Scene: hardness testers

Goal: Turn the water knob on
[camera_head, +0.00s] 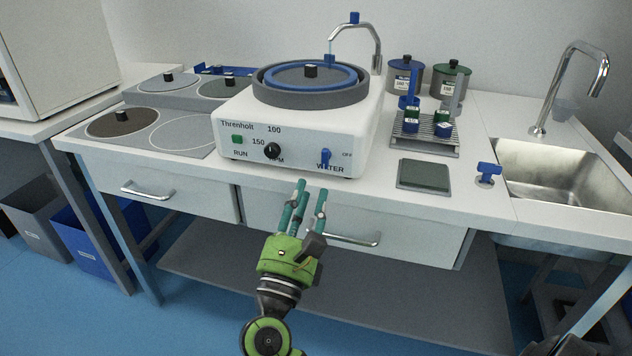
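The water knob (325,157) is a small blue lever on the front right of a white grinding machine (225,118). It stands upright over the word "WATER", with a small "OFF" mark to its right. My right gripper (309,192), green with teal fingers, is in front of the counter, below and apart from the knob. Its fingers point up and are spread with nothing between them. My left gripper is not in view.
A black dial (272,151) and green button (237,139) share the machine's front panel. A dark pad (424,175), a small rack (427,130) and a blue tap handle (488,172) are to the right, before the sink (565,170). Drawer handles (345,238) protrude below the counter.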

